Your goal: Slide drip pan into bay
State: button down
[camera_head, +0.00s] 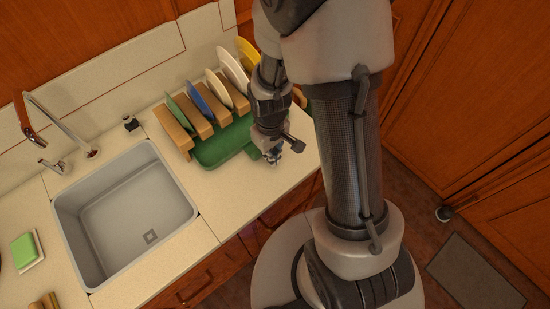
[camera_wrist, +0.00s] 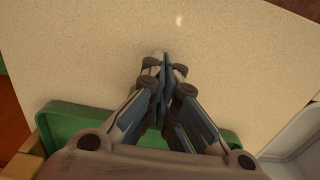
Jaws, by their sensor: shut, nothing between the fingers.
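The green drip pan (camera_head: 215,155) lies on the counter at the front of the wooden dish rack (camera_head: 177,133), with much of it sticking out toward the front. Its rear part is hidden by the rack, so I cannot tell how far it reaches into the bay. In the wrist view the pan (camera_wrist: 72,119) lies behind and below the fingers. My gripper (camera_head: 273,158) is shut and empty, pointing down just off the pan's front edge; in the wrist view its fingertips (camera_wrist: 165,68) are over bare counter. Whether it touches the pan is unclear.
Several plates, including a blue plate (camera_head: 200,100) and a yellow plate (camera_head: 248,52), stand in the rack. A grey sink (camera_head: 125,215) is to the left, with a faucet (camera_head: 60,120) behind it. Bare counter (camera_head: 230,195) lies before the pan, ending at the front edge.

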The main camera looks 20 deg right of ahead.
jog(key=w, duration=0.2)
jog(key=w+a, duration=0.1)
jog(key=w, duration=0.1)
jog(key=w+a, duration=0.1)
jog(key=w, duration=0.2)
jog(key=shift+a+p, duration=0.15)
jog(key=shift+p, duration=0.2)
